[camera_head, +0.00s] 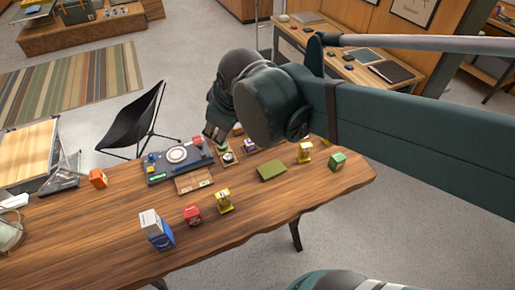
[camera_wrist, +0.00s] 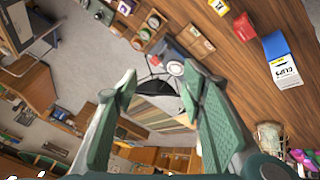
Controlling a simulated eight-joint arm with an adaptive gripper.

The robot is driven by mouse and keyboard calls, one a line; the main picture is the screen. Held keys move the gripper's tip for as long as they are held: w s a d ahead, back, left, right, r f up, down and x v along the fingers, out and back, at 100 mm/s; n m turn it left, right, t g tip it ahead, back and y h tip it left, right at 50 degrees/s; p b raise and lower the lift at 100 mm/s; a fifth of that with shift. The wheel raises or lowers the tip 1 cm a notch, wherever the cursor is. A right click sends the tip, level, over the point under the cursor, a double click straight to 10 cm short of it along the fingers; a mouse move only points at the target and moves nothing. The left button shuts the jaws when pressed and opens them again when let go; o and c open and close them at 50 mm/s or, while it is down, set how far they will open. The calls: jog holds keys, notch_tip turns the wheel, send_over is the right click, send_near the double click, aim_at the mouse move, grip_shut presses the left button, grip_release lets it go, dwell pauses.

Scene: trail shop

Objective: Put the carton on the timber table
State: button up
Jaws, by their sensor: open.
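A blue and white carton (camera_head: 157,232) stands on the wooden table (camera_head: 100,225) near its front left edge. In the wrist view the carton (camera_wrist: 283,62) is at the right, with lettering on its white part. My gripper (camera_wrist: 160,88) is open, with nothing between its fingers. In the head view my gripper (camera_head: 212,130) is above the back edge of the same table, apart from the carton, which is nearer the camera and to the left. I cannot tell which table here is called timber; a pale wood-topped table (camera_head: 25,153) also stands at the left.
Near the carton are a red box (camera_head: 193,215) and a yellow item (camera_head: 224,201). A dark turntable-like device (camera_head: 178,160), a green pad (camera_head: 271,170) and a green box (camera_head: 337,161) lie farther along. A black chair (camera_head: 133,120) stands behind. The table's front middle is clear.

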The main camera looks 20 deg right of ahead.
jog(key=s+d+f+m, duration=0.3)
jog(key=s+d+m, duration=0.3)
jog(key=s, duration=0.4)
jog(key=shift+d+m+t, duration=0.2)
jog(key=shift+m+t, duration=0.2)
jog(key=shift+m, duration=0.5)
